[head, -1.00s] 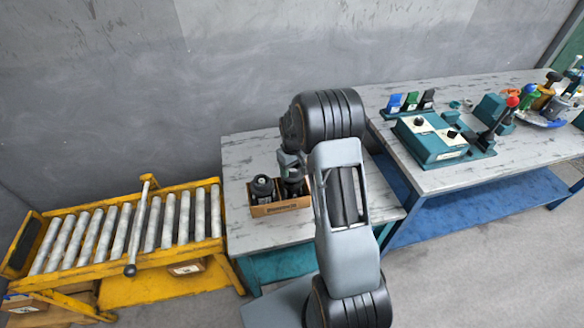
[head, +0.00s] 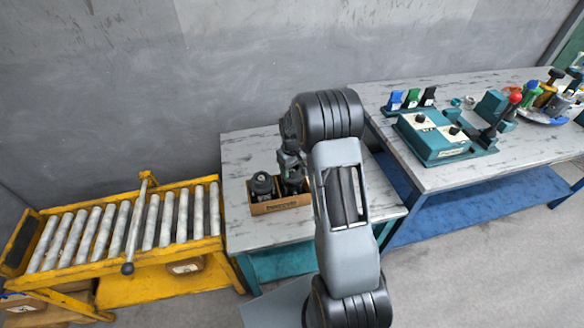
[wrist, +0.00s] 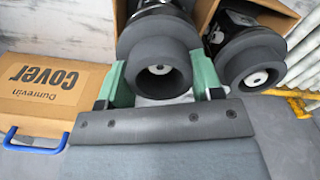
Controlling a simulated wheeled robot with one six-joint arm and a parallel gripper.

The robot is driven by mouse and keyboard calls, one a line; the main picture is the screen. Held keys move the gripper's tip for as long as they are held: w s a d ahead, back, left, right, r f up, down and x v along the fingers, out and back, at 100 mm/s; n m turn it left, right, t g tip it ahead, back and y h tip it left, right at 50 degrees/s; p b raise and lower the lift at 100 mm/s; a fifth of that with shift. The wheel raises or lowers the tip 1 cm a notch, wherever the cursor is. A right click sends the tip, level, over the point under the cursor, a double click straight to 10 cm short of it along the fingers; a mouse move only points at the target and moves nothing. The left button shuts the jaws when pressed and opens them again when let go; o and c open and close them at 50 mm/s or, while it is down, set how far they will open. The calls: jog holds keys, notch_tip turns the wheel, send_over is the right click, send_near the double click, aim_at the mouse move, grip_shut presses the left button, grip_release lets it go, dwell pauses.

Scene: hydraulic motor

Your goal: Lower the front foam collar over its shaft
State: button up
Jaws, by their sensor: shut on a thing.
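My gripper (wrist: 162,82) has green fingers shut on the sides of a dark grey foam collar (wrist: 158,48), a stepped ring with a round hole. A pale shaft tip (wrist: 158,70) shows inside the hole, so the collar is in line with the shaft. How far down the collar sits cannot be told. A second, similar collar (wrist: 251,57) sits on the other unit to the right, also with a pale tip in its hole. In the head view my gripper (head: 290,160) is over the right-hand dark unit in an open box (head: 281,205); my arm partly hides it.
A closed cardboard box marked Cover (wrist: 45,95), with a blue handle, lies left in the wrist view. The left dark unit (head: 262,186) stands close beside the held one. A yellow roller conveyor (head: 120,235) is left, and a workbench (head: 480,150) with a teal fixture is right.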

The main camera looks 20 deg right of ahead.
jog(key=shift+f+b, duration=0.5)
jog(key=shift+f, duration=0.35)
jog(key=o, duration=1.2)
jog(key=shift+c, duration=0.2)
jog(key=shift+r, duration=0.1)
jog(key=shift+r+p, duration=2.3)
jog(key=shift+r, duration=1.15)
